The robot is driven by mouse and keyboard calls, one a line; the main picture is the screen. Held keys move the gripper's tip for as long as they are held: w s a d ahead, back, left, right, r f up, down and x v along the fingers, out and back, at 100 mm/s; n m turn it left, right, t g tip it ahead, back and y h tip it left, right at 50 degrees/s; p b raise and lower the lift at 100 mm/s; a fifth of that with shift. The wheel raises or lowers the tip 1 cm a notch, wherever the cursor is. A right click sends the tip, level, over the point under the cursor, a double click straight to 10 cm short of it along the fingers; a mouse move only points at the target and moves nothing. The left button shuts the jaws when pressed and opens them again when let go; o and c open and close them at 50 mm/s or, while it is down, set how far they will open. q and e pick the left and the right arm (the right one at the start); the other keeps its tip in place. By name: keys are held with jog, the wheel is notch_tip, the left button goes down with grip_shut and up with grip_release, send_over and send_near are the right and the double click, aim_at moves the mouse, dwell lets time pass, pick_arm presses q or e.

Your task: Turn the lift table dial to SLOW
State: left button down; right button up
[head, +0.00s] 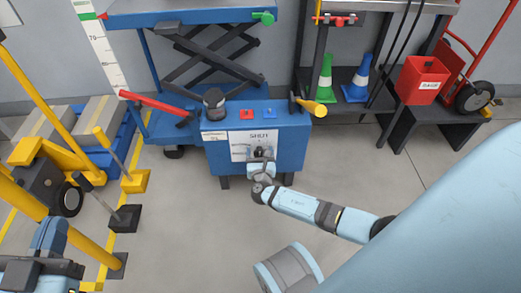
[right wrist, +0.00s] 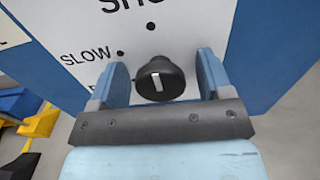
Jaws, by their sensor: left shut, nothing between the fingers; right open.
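The dial (right wrist: 160,80) is a round black knob with a white pointer line, on a white plate (head: 241,146) on the front of the blue lift table cabinet (head: 215,160). The line stands nearly upright in the right wrist view. "SLOW" and its dot (right wrist: 120,54) are up and left of the knob; another dot is above it. My right gripper (head: 262,156) is open at the plate. In the right wrist view its fingers (right wrist: 162,78) stand either side of the knob, with gaps visible. My left gripper (head: 49,233) is shut and empty at the lower left, far from the dial.
A red lever (head: 155,102) sticks out left. Yellow rails (head: 55,215) stand at left. A dark shelf with cones (head: 357,82) is at right. Floor before the cabinet is clear.

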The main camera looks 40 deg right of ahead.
jog(key=shift+c, duration=0.3)
jog(key=c, duration=0.8)
pick_arm(q)
jog(key=shift+r, duration=0.15)
pick_arm(e)
jog(key=shift+c, duration=0.2)
